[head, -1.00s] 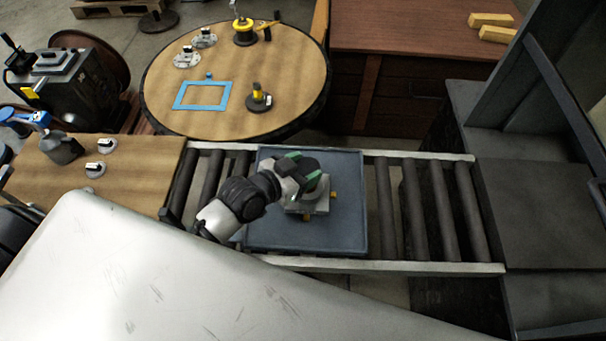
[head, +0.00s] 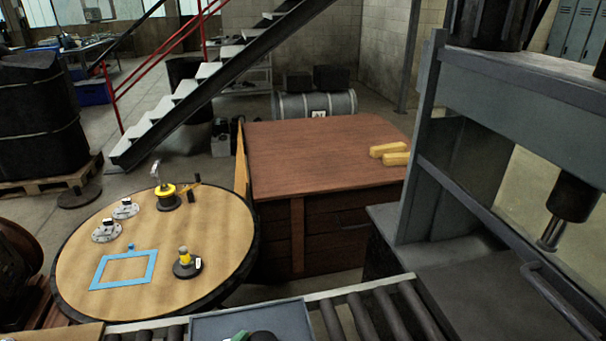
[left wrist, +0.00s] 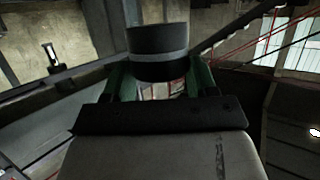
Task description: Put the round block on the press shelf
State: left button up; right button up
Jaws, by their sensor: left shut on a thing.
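The round block (left wrist: 158,45), a dark cylinder with a grey band, fills the upper middle of the left wrist view. My left gripper (left wrist: 160,78) is shut on it, with a green finger at each side. In the head view only a sliver of my left gripper (head: 245,337) shows at the bottom edge, over the blue-grey tray; the block cannot be made out clearly there. The press (head: 432,150) stands at the right, with a flat dark shelf (head: 470,285) low between its frame members. A ram (head: 572,195) hangs above it. My right gripper is not in view.
The tray (head: 290,318) sits on a roller conveyor (head: 375,315) leading toward the press. A round table (head: 110,220) at left holds a blue frame and small parts. A wooden cabinet (head: 320,155) with yellow bars stands behind. The press's upright and diagonal bar border the shelf.

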pick_arm(q)
jog(key=s+a+f+n+y+b, duration=0.1)
jog(key=a+f+n+y+b, duration=0.1)
jog(key=a, duration=0.7)
jog(key=shift+s+a+n+t+y, duration=0.15)
jog(key=shift+a+n+t+y, duration=0.2)
jog(key=shift+n+y, duration=0.65)
